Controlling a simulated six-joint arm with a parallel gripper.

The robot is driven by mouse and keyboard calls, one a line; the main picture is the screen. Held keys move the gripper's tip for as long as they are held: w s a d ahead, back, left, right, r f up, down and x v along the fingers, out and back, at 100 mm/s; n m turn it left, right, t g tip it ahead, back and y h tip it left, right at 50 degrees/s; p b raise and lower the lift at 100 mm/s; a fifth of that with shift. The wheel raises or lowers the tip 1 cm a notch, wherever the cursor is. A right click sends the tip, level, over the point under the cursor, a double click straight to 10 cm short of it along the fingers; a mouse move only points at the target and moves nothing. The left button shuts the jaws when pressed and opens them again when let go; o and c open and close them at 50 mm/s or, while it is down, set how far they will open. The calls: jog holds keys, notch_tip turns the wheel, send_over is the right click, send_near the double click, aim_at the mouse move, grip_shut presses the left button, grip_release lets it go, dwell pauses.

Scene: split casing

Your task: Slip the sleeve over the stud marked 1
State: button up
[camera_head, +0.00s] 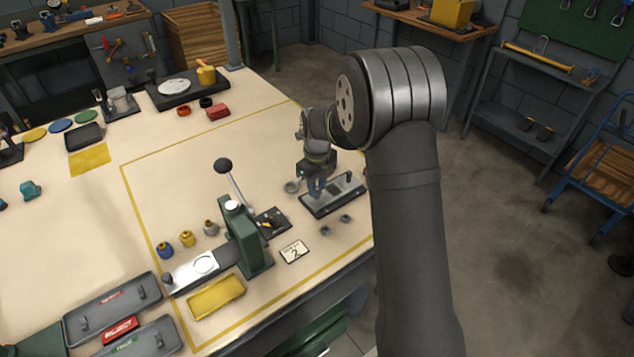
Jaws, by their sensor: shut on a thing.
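My gripper (317,191) points down over the left part of a dark base plate (347,199) with a lighter top, at the middle right of the table. It is shut on a small grey part that I take to be the sleeve, mostly hidden by the fingers. A dark upright stud (349,177) stands at the right end of the plate, apart from the gripper. The number marks are too small to read. Any stud under the gripper is hidden, so I cannot tell whether the held part is around one or above it.
Small grey round parts lie beside the plate: one at its left (292,187), two in front (326,230) (346,218). A green lever press (243,236) stands left, near a card reading 2 (295,251). A yellow tray (216,297) is front left. Table behind the plate is clear.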

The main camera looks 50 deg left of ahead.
jog(key=shift+f, duration=1.3)
jog(key=o, duration=1.1)
jog(key=shift+c, duration=0.2)
jog(key=shift+r, duration=4.8)
notch_tip(320, 180, up, 17)
jog(key=shift+r, duration=0.2)
